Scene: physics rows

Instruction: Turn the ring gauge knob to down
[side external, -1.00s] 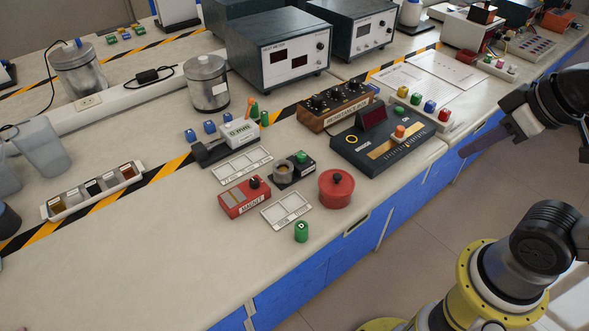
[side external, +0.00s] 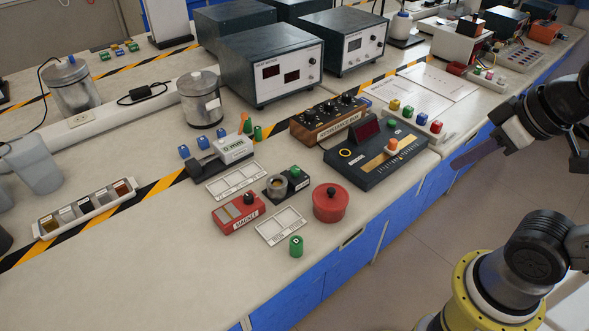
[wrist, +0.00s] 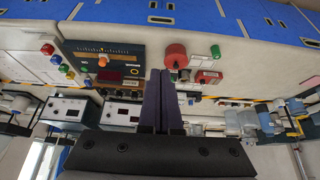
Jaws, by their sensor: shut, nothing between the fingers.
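A small dark block with a grey ring-shaped cup (side external: 276,187) and a green piece beside it sits mid-bench in the side view. It may be the ring gauge, but I read no such label. The red MAGNET box (side external: 238,212) next to it has a black knob (side external: 249,198) on top. The BRIDGE console (side external: 377,155) carries a yellow ring mark and an orange knob (side external: 392,145). My gripper (side external: 470,157) is shut and empty, over the aisle right of the bench. Its dark fingers (wrist: 159,72) lie together in the wrist view, which looks inverted.
A red lidded pot (side external: 330,205) and a green cylinder (side external: 296,246) stand near the front edge. The RESISTANCE BOX (side external: 329,124) and meter cases (side external: 270,62) stand behind.

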